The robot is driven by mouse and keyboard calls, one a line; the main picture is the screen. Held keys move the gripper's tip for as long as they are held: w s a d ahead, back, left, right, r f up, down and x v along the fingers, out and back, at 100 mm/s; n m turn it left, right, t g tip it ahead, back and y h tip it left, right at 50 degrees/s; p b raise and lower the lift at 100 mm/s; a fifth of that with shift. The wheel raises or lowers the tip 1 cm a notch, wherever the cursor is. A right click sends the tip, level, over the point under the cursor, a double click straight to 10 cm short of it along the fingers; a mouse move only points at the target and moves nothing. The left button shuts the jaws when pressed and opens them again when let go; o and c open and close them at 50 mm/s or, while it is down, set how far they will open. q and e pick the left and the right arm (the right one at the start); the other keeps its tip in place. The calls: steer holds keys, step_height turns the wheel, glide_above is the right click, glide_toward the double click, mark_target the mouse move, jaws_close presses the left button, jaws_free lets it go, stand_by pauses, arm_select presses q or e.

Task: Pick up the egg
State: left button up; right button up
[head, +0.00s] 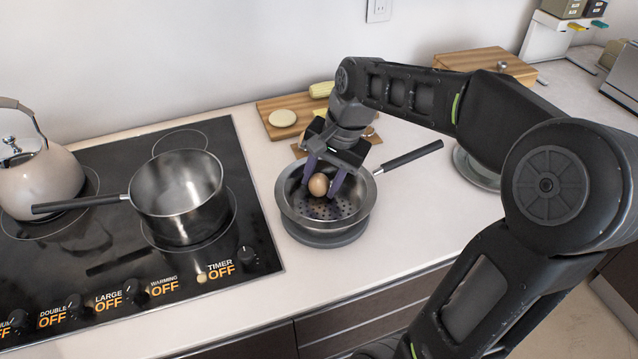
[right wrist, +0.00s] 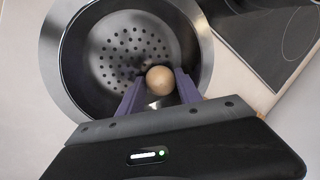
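The brown egg (head: 318,185) is between the two purple fingers of my right gripper (head: 321,183), inside a steel strainer pan (head: 287,205). In the right wrist view the egg (right wrist: 160,80) fills the gap between the fingertips of the right gripper (right wrist: 160,84), which look shut on it. The perforated bottom of the pan (right wrist: 104,62) shows behind the egg. I cannot tell whether the egg touches the bottom. My left gripper is not in view.
A saucepan (head: 180,195) and a kettle (head: 42,180) stand on the black stove (head: 110,240) at left. A cutting board (head: 268,106) with food lies behind the strainer pan, whose handle (head: 410,156) points right.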

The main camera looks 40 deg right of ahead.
mark_target(322, 175)
steer(key=c, duration=0.3)
steer(key=shift+c, duration=0.2)
step_height(322, 175, up, 10)
steer(key=shift+r, duration=0.1)
steer(key=shift+w+d+p, duration=0.1)
steer(key=shift+p, duration=0.2)
stand_by(0.6)
